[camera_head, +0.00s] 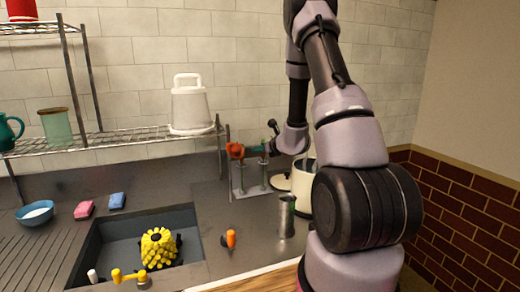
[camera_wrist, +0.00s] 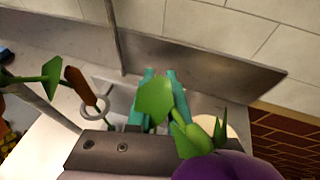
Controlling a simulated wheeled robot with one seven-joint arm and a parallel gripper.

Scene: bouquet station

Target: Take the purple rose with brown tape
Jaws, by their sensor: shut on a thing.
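A purple rose (camera_wrist: 232,166) shows its bloom at the bottom right of the wrist view, close to the camera. Its green leaves (camera_wrist: 155,100) cover part of my gripper (camera_wrist: 158,108), whose teal fingers are shut on its stem. I cannot see any tape on this rose. A second stem (camera_wrist: 80,85) at the left of the wrist view has a brown wrapped part and passes by a ring. In the head view my gripper (camera_head: 254,150) is at the flower stand (camera_head: 240,190), right beside an orange-red flower (camera_head: 236,150). The purple bloom is hidden there.
A small orange item (camera_head: 231,239) lies on the counter in front. The sink (camera_head: 110,235) holds a yellow object (camera_head: 158,247). A wire shelf (camera_head: 130,136) is at left.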

